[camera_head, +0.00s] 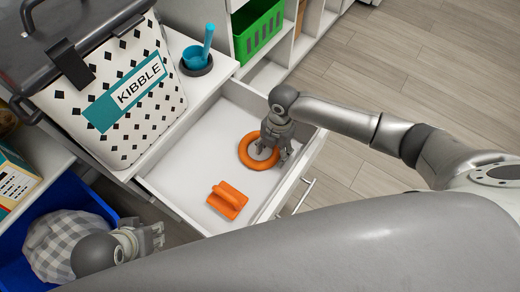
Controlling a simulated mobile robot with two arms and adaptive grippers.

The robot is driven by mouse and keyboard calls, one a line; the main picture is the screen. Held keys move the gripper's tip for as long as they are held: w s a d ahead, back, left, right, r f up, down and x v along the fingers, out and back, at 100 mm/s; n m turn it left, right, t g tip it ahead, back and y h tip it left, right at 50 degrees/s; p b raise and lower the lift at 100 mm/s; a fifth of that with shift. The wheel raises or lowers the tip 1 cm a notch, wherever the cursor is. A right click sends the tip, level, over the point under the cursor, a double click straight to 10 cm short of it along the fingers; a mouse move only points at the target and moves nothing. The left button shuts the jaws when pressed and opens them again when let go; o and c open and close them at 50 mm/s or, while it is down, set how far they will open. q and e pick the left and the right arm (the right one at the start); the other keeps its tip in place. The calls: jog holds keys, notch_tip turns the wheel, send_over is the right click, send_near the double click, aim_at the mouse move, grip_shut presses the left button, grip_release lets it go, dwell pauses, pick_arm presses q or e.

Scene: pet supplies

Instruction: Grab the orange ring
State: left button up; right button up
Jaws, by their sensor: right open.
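The orange ring (245,154) lies flat in the open white drawer (190,155), near its right side. My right gripper (272,152) points down over the ring's right part, its fingers apart around or just above the rim. Whether the fingers touch the ring I cannot tell. Part of the ring is hidden behind the gripper. My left gripper (150,238) is at the lower left, beside a grey checked bundle (65,240); its fingers are partly seen and it appears empty.
An orange brush-like object (228,200) lies in the drawer, in front of the ring. A kibble bag (125,95) and a blue scoop (199,55) in a dark holder stand on the white top behind. A green basket (258,30) is on the shelf. A blue bin (95,200) is at left.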

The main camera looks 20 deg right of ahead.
jog(key=shift+a+f, duration=0.1)
jog(key=shift+f, duration=0.8)
pick_arm(q)
jog(key=shift+f, duration=0.4)
pick_arm(e)
jog(key=shift+s, duration=0.1)
jog(key=shift+c, duration=0.3)
jog(key=c, duration=1.1)
jog(key=shift+o, duration=0.2)
jog(key=shift+r, duration=0.1)
